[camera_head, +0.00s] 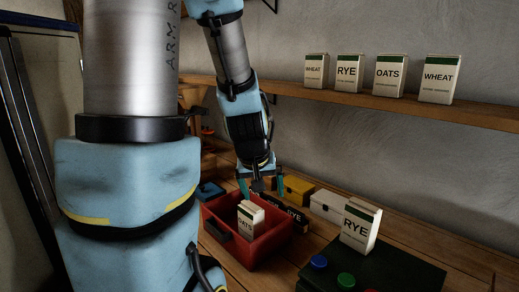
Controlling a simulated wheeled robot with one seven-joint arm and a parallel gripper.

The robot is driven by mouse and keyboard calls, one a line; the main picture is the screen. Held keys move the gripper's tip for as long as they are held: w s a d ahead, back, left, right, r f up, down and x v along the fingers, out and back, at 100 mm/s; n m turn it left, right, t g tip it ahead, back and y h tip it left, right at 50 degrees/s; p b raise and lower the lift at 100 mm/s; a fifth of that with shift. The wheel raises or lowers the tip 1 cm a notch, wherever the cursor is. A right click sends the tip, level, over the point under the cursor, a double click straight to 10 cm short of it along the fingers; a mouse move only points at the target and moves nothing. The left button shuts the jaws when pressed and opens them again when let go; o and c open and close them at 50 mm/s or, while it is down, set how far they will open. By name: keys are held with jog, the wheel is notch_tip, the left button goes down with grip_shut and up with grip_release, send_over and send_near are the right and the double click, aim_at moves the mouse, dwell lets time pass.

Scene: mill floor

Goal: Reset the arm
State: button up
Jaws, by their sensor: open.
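My arm reaches from the left foreground up and then down over the bench. My gripper (261,186) points down above the back of a red tray (269,254), with its fingers apart. An oats carton (250,218) stands in the red tray, below and in front of my gripper. Nothing shows between the fingers. The dark gripper body partly blends with the things behind it.
A rye carton (360,226) stands at a dark panel (400,262) with blue (318,262) and green (346,280) knobs. A yellow box (298,189) and white box (326,206) sit behind. Several cartons stand on the wall shelf (300,91).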

jog(key=s+a+g+y, duration=0.2)
jog(key=s+a+g, duration=0.1)
jog(key=s+a, duration=0.4)
notch_tip(320, 180, down, 12)
jog(key=m+b, duration=0.1)
jog(key=b, duration=0.9)
jog(key=shift+s+a+r+g, duration=0.15)
jog(key=shift+s+a+g, duration=0.1)
jog(key=shift+a+g, duration=0.05)
jog(key=shift+c, duration=0.4)
